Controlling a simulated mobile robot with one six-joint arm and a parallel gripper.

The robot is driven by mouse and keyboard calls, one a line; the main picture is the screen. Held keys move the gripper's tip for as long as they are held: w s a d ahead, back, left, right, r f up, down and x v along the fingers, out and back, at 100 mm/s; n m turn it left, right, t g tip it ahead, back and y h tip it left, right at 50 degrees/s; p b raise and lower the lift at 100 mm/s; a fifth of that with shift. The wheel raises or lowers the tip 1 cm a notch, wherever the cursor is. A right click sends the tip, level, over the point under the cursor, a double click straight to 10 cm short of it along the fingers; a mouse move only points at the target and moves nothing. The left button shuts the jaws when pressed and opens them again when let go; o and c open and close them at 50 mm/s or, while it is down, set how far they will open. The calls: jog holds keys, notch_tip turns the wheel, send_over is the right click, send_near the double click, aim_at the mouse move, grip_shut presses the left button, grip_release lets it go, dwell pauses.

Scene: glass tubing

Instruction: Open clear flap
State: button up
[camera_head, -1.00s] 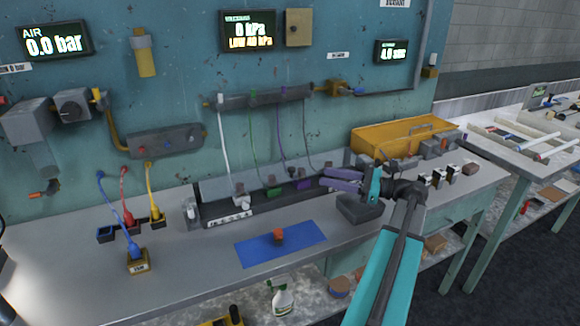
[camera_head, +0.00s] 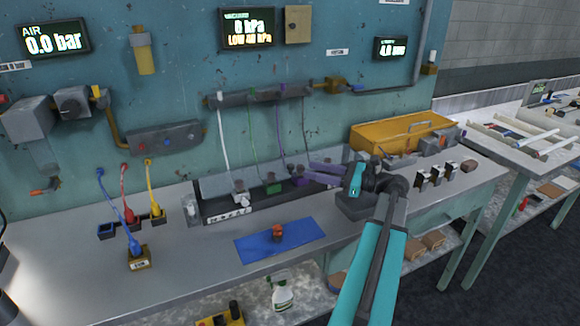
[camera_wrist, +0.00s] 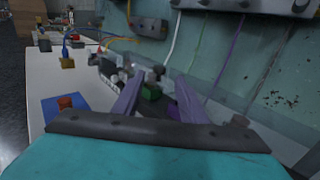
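The clear flap (camera_head: 220,186) is a see-through panel along the dark rack (camera_head: 228,210) at the back of the bench. It shows in the wrist view as a pale pane (camera_wrist: 215,92) running behind and to the right of my fingers. My gripper (camera_head: 308,173) is at the right end of the rack, with its purple fingers pointing left. In the wrist view my gripper (camera_wrist: 158,98) has its two fingers apart, with nothing held between them. A green block shows beyond the gap. I cannot tell whether a finger touches the flap.
A blue mat (camera_head: 256,249) with an orange-red piece (camera_head: 278,233) lies in front of the rack. A yellow case (camera_head: 376,139) and small black-and-white blocks (camera_head: 436,176) stand to the right. Thin coloured lines (camera_head: 251,140) hang from the wall bar into the rack.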

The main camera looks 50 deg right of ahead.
aim_at(290, 165)
jog(key=p+x, duration=0.1)
jog(key=x, duration=0.7)
jog(key=shift+w+a, duration=0.2)
jog(key=shift+w, duration=0.15)
grip_shut()
jog(key=shift+a, duration=0.1)
